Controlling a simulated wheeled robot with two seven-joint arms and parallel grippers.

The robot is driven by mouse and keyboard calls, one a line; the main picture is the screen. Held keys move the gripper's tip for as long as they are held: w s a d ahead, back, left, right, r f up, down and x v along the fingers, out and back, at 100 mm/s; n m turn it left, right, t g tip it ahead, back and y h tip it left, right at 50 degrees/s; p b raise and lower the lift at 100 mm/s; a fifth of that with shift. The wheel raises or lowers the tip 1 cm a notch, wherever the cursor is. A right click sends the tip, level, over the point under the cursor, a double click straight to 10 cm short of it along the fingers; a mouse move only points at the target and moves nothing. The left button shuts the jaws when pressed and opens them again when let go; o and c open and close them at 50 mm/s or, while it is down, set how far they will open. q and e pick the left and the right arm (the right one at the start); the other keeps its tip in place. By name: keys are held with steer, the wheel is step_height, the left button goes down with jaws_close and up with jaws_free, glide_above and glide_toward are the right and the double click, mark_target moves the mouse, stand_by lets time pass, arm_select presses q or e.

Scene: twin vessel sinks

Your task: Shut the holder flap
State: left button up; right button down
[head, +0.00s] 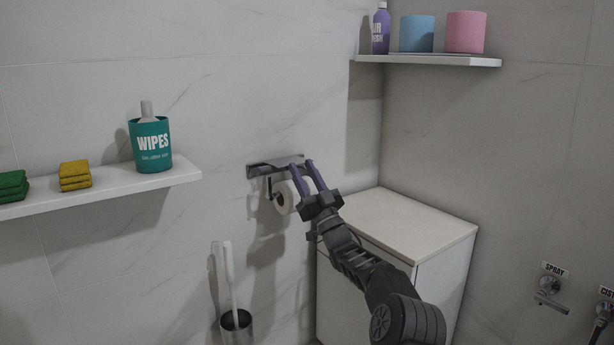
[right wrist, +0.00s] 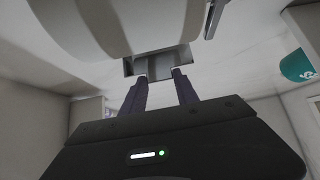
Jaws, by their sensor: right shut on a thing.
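The holder flap (head: 268,167) is a dark grey plate on the wall, standing out above a white paper roll (head: 284,203). My right gripper (head: 296,164) reaches up to the flap's right part with its two purple fingers, which are shut on it. In the right wrist view, the fingertips (right wrist: 160,76) meet a pale grey piece, with the large roll (right wrist: 120,22) close above them. How far the flap is tilted is hard to tell. My left gripper is not in view.
A white cabinet (head: 405,226) stands right of the holder, beneath my right arm. A shelf at left (head: 100,193) carries a wipes tub (head: 150,150) and folded cloths. A toilet brush (head: 233,318) stands below the holder.

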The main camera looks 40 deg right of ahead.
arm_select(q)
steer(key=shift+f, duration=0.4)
arm_select(e)
steer(key=shift+w+a+f, duration=0.1)
steer(key=shift+w+f, duration=0.2)
steer(key=shift+f, duration=0.3)
steer(key=shift+w+f, duration=0.25)
steer(key=shift+f, duration=0.35)
steer(key=shift+a+r, duration=0.1)
steer(key=shift+r, duration=0.05)
steer(key=c, duration=1.1)
jaws_free()
steer(key=shift+o, duration=0.9)
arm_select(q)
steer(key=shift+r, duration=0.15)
arm_select(e)
steer(key=v, duration=0.7)
steer(key=shift+s+r+t, duration=0.25)
steer(key=shift+s+t, duration=0.15)
steer(key=shift+s, duration=0.2)
steer(key=shift+d, duration=0.2)
